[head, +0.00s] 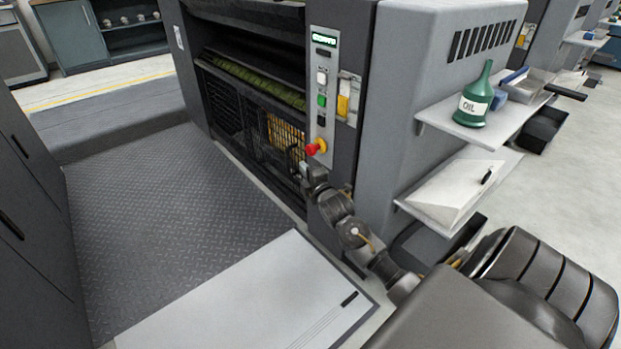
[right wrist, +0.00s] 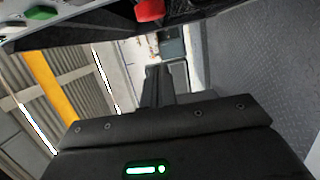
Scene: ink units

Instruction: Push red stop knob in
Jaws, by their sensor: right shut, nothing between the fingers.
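The red stop knob (head: 312,149) sits on a yellow base low on the pale control strip of the grey machine. It also shows in the right wrist view (right wrist: 149,10), cut off by the top edge. My right gripper (head: 307,168) is shut and empty, just below the knob in the head view. In the right wrist view its fingers (right wrist: 160,78) point toward the knob's side of the picture. I cannot tell whether they touch the knob. My left gripper is not in view.
The control strip also has a green button (head: 321,100) and a white button (head: 321,78). A shelf (head: 437,115) with a green oil bottle (head: 476,97) stands to the right of my arm. The dark tread-plate floor (head: 170,220) at left is clear.

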